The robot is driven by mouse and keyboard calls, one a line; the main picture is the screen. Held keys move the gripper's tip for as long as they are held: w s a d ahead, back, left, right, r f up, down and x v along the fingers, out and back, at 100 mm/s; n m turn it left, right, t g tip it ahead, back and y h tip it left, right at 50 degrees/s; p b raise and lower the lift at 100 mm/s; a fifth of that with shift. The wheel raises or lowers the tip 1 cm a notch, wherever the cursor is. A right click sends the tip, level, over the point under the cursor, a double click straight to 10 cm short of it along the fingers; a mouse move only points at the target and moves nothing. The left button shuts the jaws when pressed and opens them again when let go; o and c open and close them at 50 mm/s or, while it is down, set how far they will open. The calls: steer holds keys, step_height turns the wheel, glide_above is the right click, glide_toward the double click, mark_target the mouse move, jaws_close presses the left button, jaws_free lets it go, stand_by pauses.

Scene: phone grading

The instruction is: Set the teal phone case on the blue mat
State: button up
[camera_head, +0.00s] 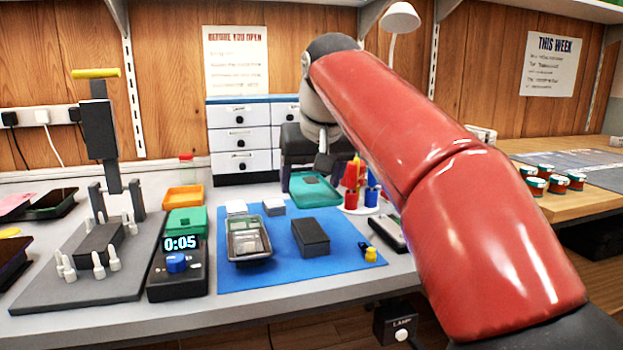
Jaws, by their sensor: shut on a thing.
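A teal, shallow rimmed piece (318,197), which looks like the phone case, is below my gripper at the far right of the blue mat (285,272). My gripper (308,171) is at its far side and appears shut on it. The dark gripper body hides part of the far edge, and the finger contact is too small to make out. I cannot tell whether the case is touching the mat or held just above it. The near part of the mat is bare.
On the mat are a clear-walled tray (249,243), a dark block (311,237) and small pale boxes. A timer (178,268) stands left of it. Red and blue bottles (354,180) stand close right of the case. Drawers (238,140) stand behind.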

mark_target(315, 199)
steer(key=shift+f+b, duration=2.6)
steer(key=shift+f, duration=0.55)
steer(key=shift+s+r+p, duration=0.1)
steer(key=shift+s+p, duration=0.1)
steer(key=shift+p, duration=0.1)
steer(key=shift+f, duration=0.45)
steer(key=o, duration=1)
steer(key=shift+o, duration=0.6)
steer(key=shift+r+p, duration=0.65)
steer(key=shift+p, duration=0.2)
step_height(315, 199, up, 7)
steer(key=p, duration=0.7)
